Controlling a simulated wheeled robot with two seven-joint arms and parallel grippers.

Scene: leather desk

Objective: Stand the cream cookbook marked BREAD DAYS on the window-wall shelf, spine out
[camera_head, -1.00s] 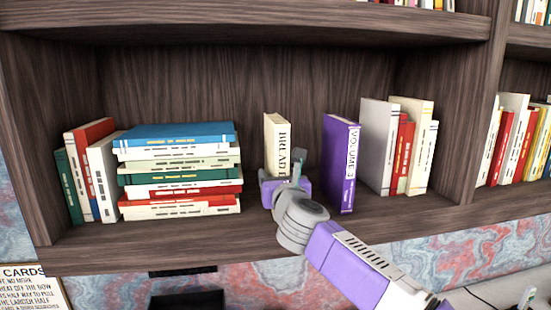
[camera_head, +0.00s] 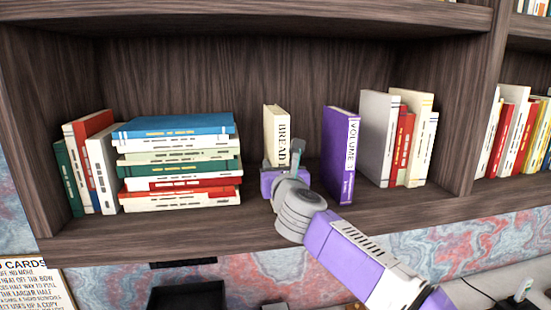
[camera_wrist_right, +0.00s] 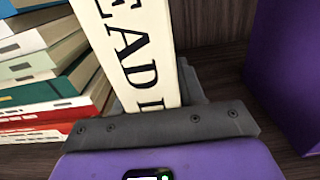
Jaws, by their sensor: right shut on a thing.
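The cream cookbook (camera_head: 276,125) stands upright on the wooden shelf, its lettered spine facing out. "BREAD" reads down the spine; the lower part is hidden behind my gripper in the head view. My right gripper (camera_head: 284,170) is at the book's lower spine, shut on the book. In the right wrist view the cream spine (camera_wrist_right: 135,55) rises from between the dark fingers of the gripper (camera_wrist_right: 155,115). I cannot tell whether the book's base touches the shelf board. My left gripper is not in view.
A stack of lying books (camera_head: 180,165) is left of the cookbook, with a gap. A purple VOLUME book (camera_head: 341,155) stands to the right, with a gap. More upright books (camera_head: 375,140) stand beyond it. The shelf board (camera_head: 200,228) has a clear front strip.

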